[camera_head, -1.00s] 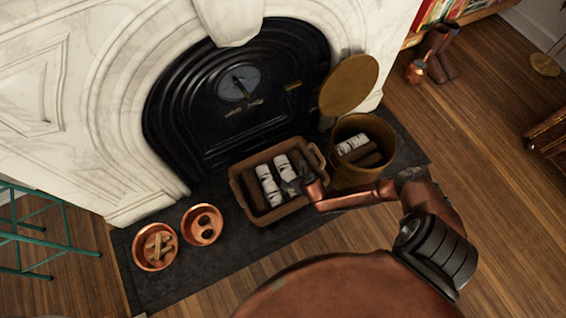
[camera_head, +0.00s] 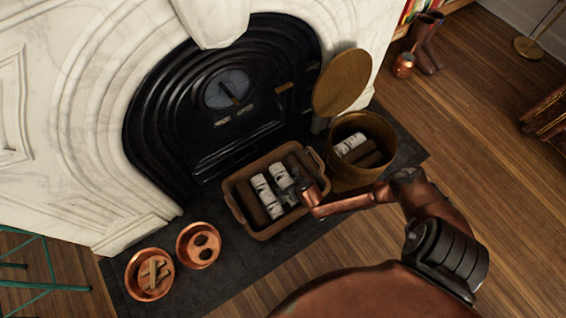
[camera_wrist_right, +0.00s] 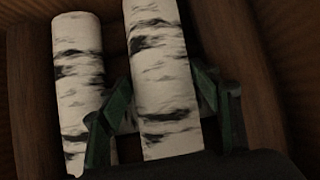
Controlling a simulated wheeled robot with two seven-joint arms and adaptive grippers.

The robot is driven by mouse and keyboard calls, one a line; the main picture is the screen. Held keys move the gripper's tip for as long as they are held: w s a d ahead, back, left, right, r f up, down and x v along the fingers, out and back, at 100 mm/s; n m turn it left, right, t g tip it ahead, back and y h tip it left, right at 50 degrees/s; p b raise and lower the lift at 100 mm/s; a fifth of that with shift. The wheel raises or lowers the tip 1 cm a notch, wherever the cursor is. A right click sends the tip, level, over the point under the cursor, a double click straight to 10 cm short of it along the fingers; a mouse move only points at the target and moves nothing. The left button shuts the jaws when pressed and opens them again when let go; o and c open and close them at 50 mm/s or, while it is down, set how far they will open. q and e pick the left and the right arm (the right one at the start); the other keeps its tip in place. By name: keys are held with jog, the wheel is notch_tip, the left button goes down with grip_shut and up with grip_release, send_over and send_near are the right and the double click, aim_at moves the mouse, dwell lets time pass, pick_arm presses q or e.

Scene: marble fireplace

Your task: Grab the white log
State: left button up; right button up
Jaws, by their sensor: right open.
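Two white logs with black bark marks lie side by side in the brown wooden box on the hearth: a left white log (camera_head: 266,198) and a right white log (camera_head: 280,175). The box (camera_head: 249,231) also holds darker brown logs. My right gripper (camera_head: 293,190) reaches into the box from the right, at the right white log. In the right wrist view, its open green fingers (camera_wrist_right: 165,110) stand on either side of the right white log (camera_wrist_right: 155,60). The left white log (camera_wrist_right: 80,70) lies outside them. Whether the fingers touch the log is unclear. My left gripper is not in view.
A brass bucket (camera_head: 352,177) with a raised lid (camera_head: 343,84) stands right of the box, close to my right forearm. It holds another white log (camera_head: 351,143). Two copper bowls (camera_head: 134,291) (camera_head: 184,254) sit to the left. The fireplace (camera_head: 165,135) stands behind.

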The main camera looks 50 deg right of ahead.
jog(key=shift+w+d+f, duration=0.1)
jog(key=shift+d+f, duration=0.05)
jog(key=c, duration=1.3)
jog(key=shift+c, duration=0.2)
jog(key=shift+r, duration=0.2)
